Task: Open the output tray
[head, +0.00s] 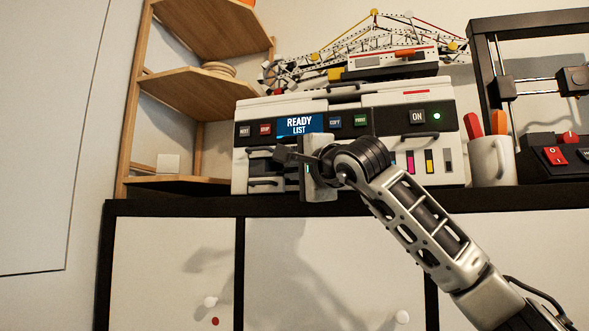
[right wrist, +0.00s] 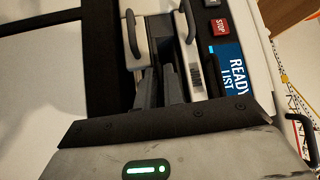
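The printer (head: 350,118) stands on the black shelf top, its blue screen reading READY LIST. Its front has an upper handle (head: 262,150) and a lower handle (head: 265,182) at the lower left; which one belongs to the output tray I cannot tell. In the right wrist view, turned on its side, the upper handle (right wrist: 184,28) and lower handle (right wrist: 132,35) lie beyond the fingertips. My right gripper (head: 283,154) is in front of the printer's left half, hiding part of its front. In the right wrist view its fingers (right wrist: 159,76) show a narrow gap, nothing between them. My left gripper is out of view.
A mug (head: 490,160) with red-handled items and a black-framed machine (head: 548,165) stand at right. A model crane (head: 390,55) is on top of the printer. A wooden shelf (head: 190,90) is at left, white cabinet doors (head: 330,270) below.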

